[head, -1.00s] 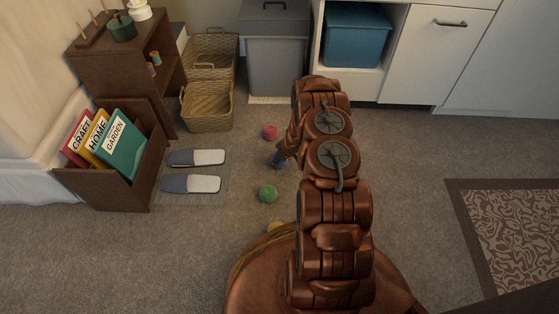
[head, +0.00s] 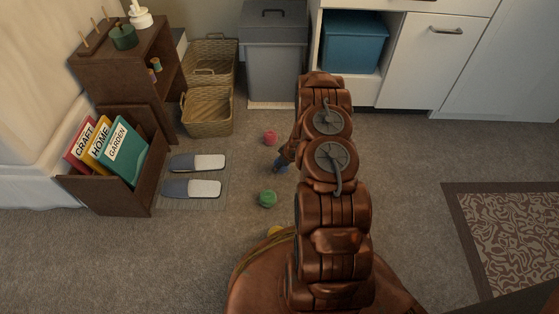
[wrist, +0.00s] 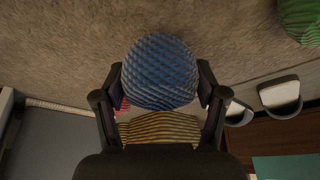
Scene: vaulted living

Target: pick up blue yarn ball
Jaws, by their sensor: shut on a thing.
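The blue yarn ball (wrist: 160,72) sits between the two fingers of my gripper (wrist: 160,88) in the wrist view, and the fingers are shut on it. In the head view only a small part of the blue ball (head: 282,168) shows beside my arm, which hides most of my gripper. I cannot tell for sure whether the ball touches the carpet.
A red ball (head: 270,138), a green ball (head: 267,199) and a partly hidden yellow ball (head: 275,231) lie on the carpet nearby. Slippers (head: 192,188), wicker baskets (head: 207,112) and a book bin (head: 125,200) stand left. A grey bin (head: 275,60) is behind.

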